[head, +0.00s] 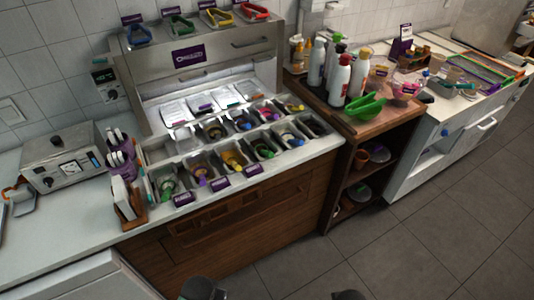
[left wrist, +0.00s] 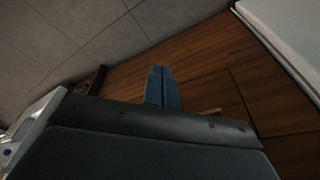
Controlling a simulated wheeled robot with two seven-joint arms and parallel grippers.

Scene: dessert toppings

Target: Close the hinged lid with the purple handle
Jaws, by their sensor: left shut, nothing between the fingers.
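A steel lid (head: 208,62) stands raised at the back of the topping counter in the head view, with a purple label (head: 190,56) on its front. I cannot make out a purple handle for certain. Below the lid, rows of topping pans (head: 232,158) lie open. In the left wrist view my left gripper (left wrist: 161,72) is shut and empty, its fingers together in front of a brown wood cabinet front (left wrist: 200,62), apart from the lid. Dark parts of mine show at the bottom edge of the head view; my right gripper's fingers do not show.
A grey appliance (head: 65,158) and a holder with purple cups (head: 122,160) stand left of the pans. Bottles (head: 340,80) and a green scoop (head: 365,106) stand on the wooden cart at right. The tiled floor (head: 400,245) in front is clear.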

